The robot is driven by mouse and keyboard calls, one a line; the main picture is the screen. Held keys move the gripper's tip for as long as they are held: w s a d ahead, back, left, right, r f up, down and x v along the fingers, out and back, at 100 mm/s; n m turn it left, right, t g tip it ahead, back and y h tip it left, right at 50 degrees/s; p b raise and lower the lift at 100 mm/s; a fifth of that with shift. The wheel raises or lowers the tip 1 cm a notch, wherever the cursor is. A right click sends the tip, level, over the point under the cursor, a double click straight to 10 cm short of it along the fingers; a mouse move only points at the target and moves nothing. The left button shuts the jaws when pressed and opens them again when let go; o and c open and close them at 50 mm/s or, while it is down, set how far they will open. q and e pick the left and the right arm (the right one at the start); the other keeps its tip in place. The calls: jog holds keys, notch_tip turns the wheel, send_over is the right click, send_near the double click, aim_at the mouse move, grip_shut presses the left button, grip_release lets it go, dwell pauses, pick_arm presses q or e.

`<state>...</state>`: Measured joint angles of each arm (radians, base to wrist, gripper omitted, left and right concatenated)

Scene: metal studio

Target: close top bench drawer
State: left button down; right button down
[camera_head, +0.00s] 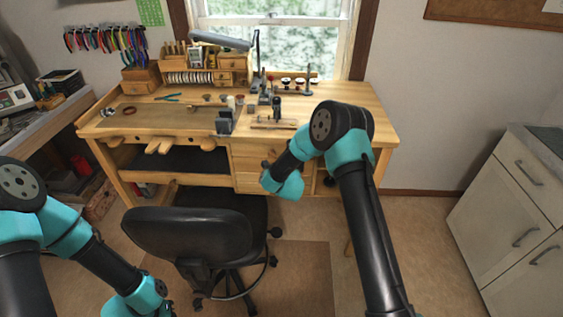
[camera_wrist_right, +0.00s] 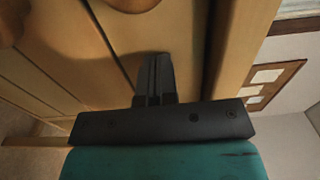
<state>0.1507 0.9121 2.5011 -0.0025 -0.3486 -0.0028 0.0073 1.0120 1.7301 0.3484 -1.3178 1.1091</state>
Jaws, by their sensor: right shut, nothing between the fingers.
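The wooden workbench (camera_head: 330,108) stands against the back wall, with a stack of wooden drawers under its right half. The top bench drawer (camera_head: 248,151) is just below the bench top; my right arm partly covers the stack, and I cannot tell how far the drawer stands out. My right gripper (camera_wrist_right: 157,62) is shut and empty, its fingertips close to a wooden front (camera_wrist_right: 100,55); I cannot tell if they touch. In the head view my right wrist hides these fingers. My left arm is low at the left, its gripper not in view.
A black chair (camera_head: 190,235) stands in front of the bench, left of the drawers. Small tools and a lamp (camera_head: 220,40) crowd the bench top. A white cabinet (camera_head: 510,215) stands at the right, with open floor between.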

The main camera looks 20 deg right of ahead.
jog(key=shift+w+d+r, duration=0.15)
jog(key=shift+w+r, duration=0.05)
jog(key=shift+w, duration=0.1)
jog(key=v, duration=1.4)
jog(key=shift+s+f, duration=0.15)
jog(key=shift+s, duration=0.15)
jog(key=shift+f, duration=0.1)
